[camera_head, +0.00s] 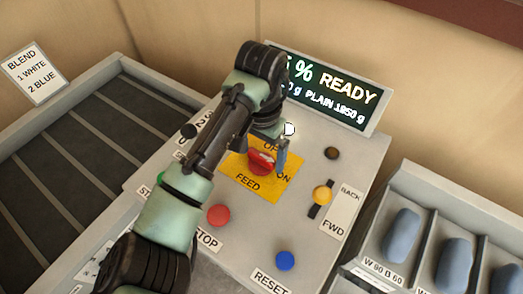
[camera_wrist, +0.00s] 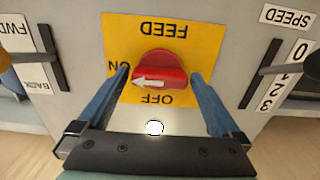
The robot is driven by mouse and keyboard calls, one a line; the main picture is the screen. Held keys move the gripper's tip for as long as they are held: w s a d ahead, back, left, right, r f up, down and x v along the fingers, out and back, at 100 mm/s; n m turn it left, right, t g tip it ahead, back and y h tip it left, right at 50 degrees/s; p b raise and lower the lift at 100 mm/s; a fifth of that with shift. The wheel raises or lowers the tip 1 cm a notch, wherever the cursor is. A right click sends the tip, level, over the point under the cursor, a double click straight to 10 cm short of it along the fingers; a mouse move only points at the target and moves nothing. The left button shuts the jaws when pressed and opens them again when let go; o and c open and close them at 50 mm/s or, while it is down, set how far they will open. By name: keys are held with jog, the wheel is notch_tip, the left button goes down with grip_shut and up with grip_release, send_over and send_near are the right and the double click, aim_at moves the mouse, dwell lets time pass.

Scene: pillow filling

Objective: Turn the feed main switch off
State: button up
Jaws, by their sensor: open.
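The feed main switch is a red rotary knob (camera_head: 261,164) on a yellow plate (camera_head: 247,186) marked FEED, ON and OFF. In the wrist view the knob (camera_wrist: 160,72) carries a white arrow that points left, toward ON; OFF is printed below the knob there. My gripper (camera_head: 267,152) is over the plate with its fingers pointing down at the knob. In the wrist view my gripper (camera_wrist: 160,78) is open, one blue-grey finger on each side of the knob. I cannot tell whether either finger touches it.
A white round lamp (camera_head: 289,129) lies behind the knob. Red STOP (camera_head: 218,215) and blue RESET (camera_head: 285,260) buttons are in front. A yellow-knobbed BACK/FWD lever (camera_head: 322,195) is right; a SPEED lever (camera_wrist: 270,70) shows in the wrist view. The display (camera_head: 327,92) reads READY.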

jog(key=c, duration=1.1)
jog(key=shift+c, duration=0.2)
jog(key=shift+r+n+p, duration=0.15)
jog(key=shift+n+p, duration=0.15)
jog(key=shift+p, duration=0.15)
jog(key=n+p, duration=0.2)
jog(key=p, duration=0.1)
jog(key=shift+s+d+r+n, duration=0.1)
jog(key=shift+r+n, duration=0.05)
jog(key=shift+n, duration=0.25)
jog(key=n+p, duration=0.5)
jog(key=p, duration=0.1)
jog(key=n+p, duration=0.2)
jog(key=n, duration=0.2)
jog(key=shift+n+p, duration=0.4)
jog(key=n+p, duration=0.1)
jog(key=n, duration=0.3)
jog(key=shift+f+n+p, duration=0.2)
jog(key=shift+n+p, duration=0.2)
